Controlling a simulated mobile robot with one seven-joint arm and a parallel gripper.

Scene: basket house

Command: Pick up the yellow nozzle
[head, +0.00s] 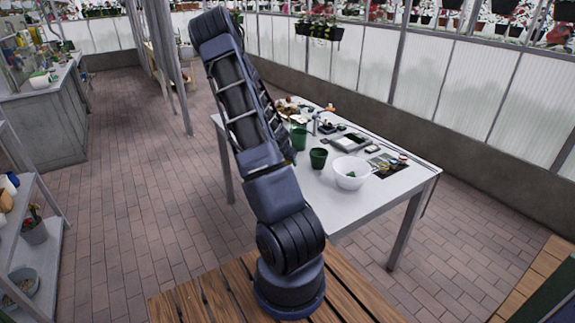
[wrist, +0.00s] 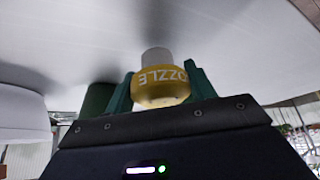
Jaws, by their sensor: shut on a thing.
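The yellow nozzle (wrist: 162,87) is in the middle of the wrist view, with the lettering "OZZLE" visible and a pale grey end above it. My gripper (wrist: 160,73) has a green finger on each side of the nozzle and is shut on it. The pale surface behind it looks like the white table; I cannot tell whether the nozzle touches it. In the head view my arm hides the gripper, and I cannot make out the nozzle there.
The white table (head: 400,190) carries a white bowl (head: 351,172), a green pot (head: 318,158), another green pot (head: 298,138) and several tools. In the wrist view, a green pot (wrist: 97,98) stands close left of the fingers. Brick floor (head: 120,190) is clear at left.

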